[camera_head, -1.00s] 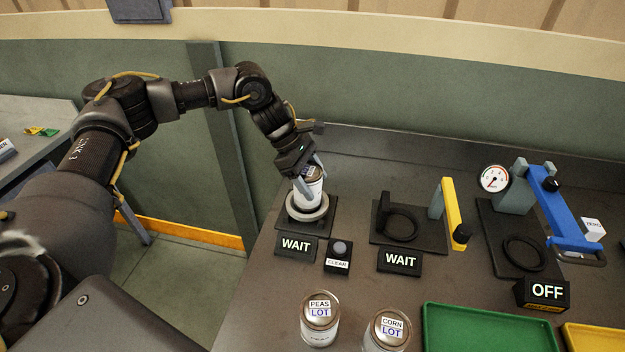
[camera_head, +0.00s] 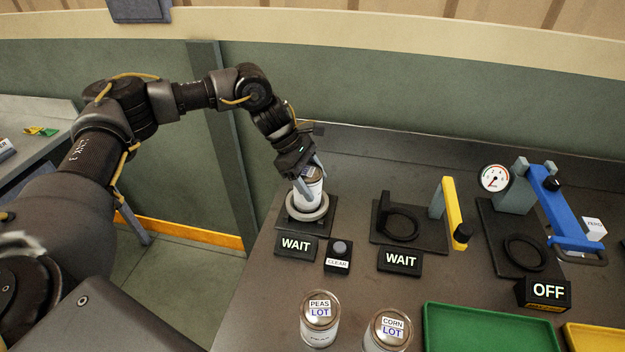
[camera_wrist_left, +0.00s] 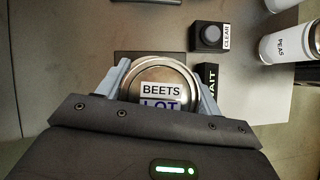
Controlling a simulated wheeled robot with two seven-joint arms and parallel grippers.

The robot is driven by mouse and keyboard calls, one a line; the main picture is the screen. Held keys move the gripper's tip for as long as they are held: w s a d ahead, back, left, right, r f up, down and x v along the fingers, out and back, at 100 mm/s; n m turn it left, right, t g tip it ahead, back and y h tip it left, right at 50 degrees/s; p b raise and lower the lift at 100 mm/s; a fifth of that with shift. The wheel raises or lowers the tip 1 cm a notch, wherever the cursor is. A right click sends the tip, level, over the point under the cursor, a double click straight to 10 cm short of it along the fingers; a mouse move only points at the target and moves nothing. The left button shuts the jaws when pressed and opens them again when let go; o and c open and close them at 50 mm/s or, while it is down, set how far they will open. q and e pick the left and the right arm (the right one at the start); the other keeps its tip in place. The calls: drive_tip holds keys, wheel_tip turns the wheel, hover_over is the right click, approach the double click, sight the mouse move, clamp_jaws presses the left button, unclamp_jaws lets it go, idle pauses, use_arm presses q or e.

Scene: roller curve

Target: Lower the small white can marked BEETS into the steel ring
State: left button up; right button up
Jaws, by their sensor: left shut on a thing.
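The white can marked BEETS (camera_head: 308,193) stands upright at the steel ring (camera_head: 307,212) on the left black stand. It also shows from above in the left wrist view (camera_wrist_left: 160,88), with its silver lid and the words BEETS and LOT. My left gripper (camera_head: 308,182) is shut on the can, one finger on each side. The can's lower part sits within the ring's outline, and the ring's front rim hides its base. I cannot tell whether it touches the bottom. My right gripper is in neither view.
A WAIT sign (camera_head: 295,246) and a CLEAR button (camera_head: 339,254) stand in front. A second black ring stand (camera_head: 405,228) with a yellow lever is to the right. PEAS (camera_head: 320,320) and CORN (camera_head: 387,330) cans stand nearer, beside a green tray (camera_head: 490,308).

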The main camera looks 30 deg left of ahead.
sight(317, 174)
use_arm(q)
drive_tip(key=shift+f+b, duration=0.45)
drive_tip(key=shift+f, duration=0.1)
idle(0.6)
drive_tip(key=shift+f+b, duration=0.9)
drive_tip(key=shift+f, duration=0.15)
idle(1.1)
idle(0.5)
drive_tip(key=shift+r, duration=0.2)
idle(1.2)
drive_tip(key=shift+r+p, duration=2.05)
drive_tip(key=shift+r, duration=1.55)
